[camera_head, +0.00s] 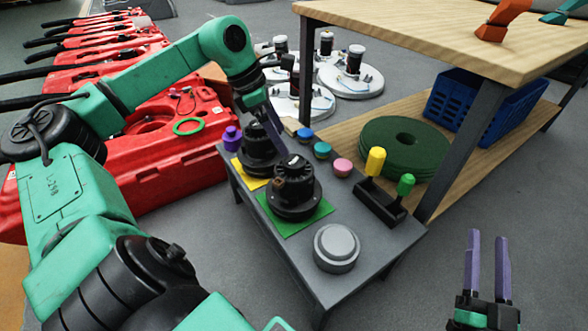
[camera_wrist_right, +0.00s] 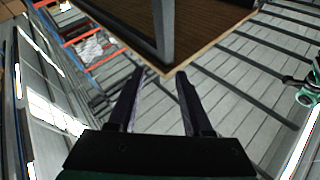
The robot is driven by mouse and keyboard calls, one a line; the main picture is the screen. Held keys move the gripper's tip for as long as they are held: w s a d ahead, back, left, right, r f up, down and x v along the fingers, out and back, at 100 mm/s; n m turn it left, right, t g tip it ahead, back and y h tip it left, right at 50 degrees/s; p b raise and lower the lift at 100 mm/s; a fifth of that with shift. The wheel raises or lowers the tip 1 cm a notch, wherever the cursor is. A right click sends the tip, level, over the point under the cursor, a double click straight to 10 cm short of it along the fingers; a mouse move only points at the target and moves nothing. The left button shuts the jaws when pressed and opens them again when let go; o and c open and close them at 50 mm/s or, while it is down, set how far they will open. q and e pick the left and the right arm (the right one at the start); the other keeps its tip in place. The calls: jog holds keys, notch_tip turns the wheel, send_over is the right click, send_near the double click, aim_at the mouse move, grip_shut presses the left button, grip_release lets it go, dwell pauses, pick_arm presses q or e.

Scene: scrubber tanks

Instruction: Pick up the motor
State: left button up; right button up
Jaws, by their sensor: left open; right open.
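Two black motors stand upright on a small grey table (camera_head: 320,250). One motor (camera_head: 293,187) is on a green mat (camera_head: 275,222), nearer to me. The other motor (camera_head: 258,150) is on a yellow mat (camera_head: 246,174) behind it. My left gripper (camera_head: 279,135) is open and points down from above, its purple fingers close to the tops of both motors. The fingers partly overlap in the picture, so contact cannot be told. My right gripper (camera_head: 487,250) is open and empty at the lower right, clear of the table. Its fingers show in the right wrist view (camera_wrist_right: 156,95).
A grey round part (camera_head: 336,246), colored knobs such as a pink one (camera_head: 342,167), and a black block with yellow and green handles (camera_head: 381,200) share the table. A wooden workbench (camera_head: 440,30) stands behind right; red tanks (camera_head: 160,150) are left.

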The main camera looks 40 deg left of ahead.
aim_at(294, 160)
pick_arm(q)
jog(key=x, duration=0.2)
jog(key=shift+w+f+p, duration=0.15)
jog(key=shift+f+p, duration=0.15)
jog(key=shift+d+f, duration=0.15)
jog(key=shift+f, duration=0.1)
jog(key=shift+x, duration=1.2)
jog(key=shift+f+p, duration=0.3)
jog(key=shift+f, duration=0.4)
jog(key=shift+w+d+f+p, duration=0.25)
jog(key=shift+d+f+p, duration=0.1)
jog(key=shift+f, duration=0.2)
jog(key=shift+a, duration=0.1)
grip_shut()
jog(key=shift+r, duration=0.15)
pick_arm(e)
jog(key=s+f+g, duration=0.2)
jog(key=s+f, duration=0.1)
jog(key=f, duration=0.5)
jog(key=s+a+f+g+h, duration=0.1)
jog(key=s+f+g, duration=0.2)
jog(key=f, duration=0.5)
jog(key=shift+a+f+m, duration=0.2)
jog(key=shift+a+m, duration=0.05)
jog(key=shift+m, duration=0.15)
